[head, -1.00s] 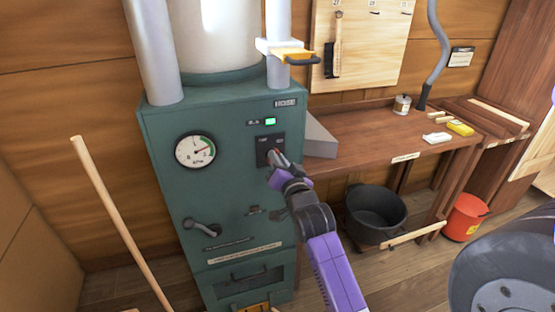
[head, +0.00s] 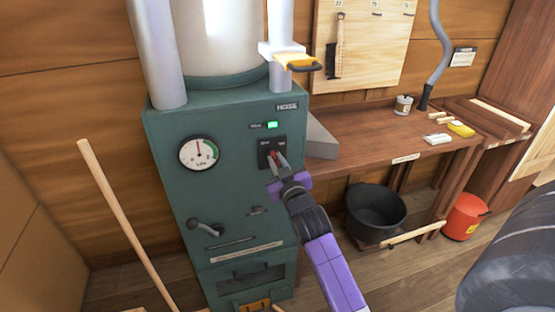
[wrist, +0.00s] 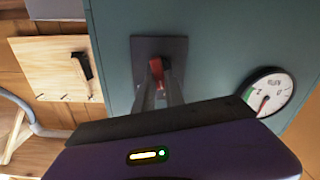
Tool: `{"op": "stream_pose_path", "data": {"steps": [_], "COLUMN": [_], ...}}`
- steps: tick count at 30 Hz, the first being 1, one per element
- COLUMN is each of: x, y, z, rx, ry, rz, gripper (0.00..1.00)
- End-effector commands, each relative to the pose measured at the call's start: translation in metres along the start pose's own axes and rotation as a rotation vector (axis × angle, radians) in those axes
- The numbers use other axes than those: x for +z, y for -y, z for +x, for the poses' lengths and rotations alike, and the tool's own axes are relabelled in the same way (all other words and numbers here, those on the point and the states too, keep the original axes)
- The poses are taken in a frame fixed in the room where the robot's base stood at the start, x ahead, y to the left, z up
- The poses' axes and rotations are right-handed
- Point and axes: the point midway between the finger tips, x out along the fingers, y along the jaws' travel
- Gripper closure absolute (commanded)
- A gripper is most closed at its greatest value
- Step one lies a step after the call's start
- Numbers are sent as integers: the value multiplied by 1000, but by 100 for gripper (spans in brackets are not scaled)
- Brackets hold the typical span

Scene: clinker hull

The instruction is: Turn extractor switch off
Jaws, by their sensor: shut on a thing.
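The extractor is a tall green cabinet (head: 220,190) with a round gauge (head: 199,153), a lit green lamp (head: 272,125) and a dark switch plate (head: 264,149) on its front. The switch is a red lever (head: 274,155) on that plate. My gripper (head: 277,163) is at the plate, its fingers shut on the lever. In the wrist view the red switch lever (wrist: 157,70) sits between the fingertips (wrist: 160,85), against the grey plate (wrist: 145,46). The gauge (wrist: 268,93) shows at the right there. The fingers partly hide the lever.
A wooden bench (head: 390,140) stands right of the cabinet, with a black bucket (head: 375,212) beneath and an orange bucket (head: 465,216) beside it. A wooden pole (head: 125,222) leans at left. A yellow-handled gate (head: 297,62) juts from the pipe.

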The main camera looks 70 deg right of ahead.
Motion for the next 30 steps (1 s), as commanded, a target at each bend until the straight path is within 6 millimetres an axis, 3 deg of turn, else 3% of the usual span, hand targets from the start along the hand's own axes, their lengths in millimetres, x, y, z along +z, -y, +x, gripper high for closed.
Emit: {"op": "stream_pose_path", "data": {"steps": [12,28,29,30], "x": [1,2,2,2], "y": [2,2,2,2], "z": [0,0,0,0], "rx": [-1,-1,-1,-1], "ry": [3,3,3,3], "rz": [-181,-205,-205,-205], "gripper": [100,100,82,74]}}
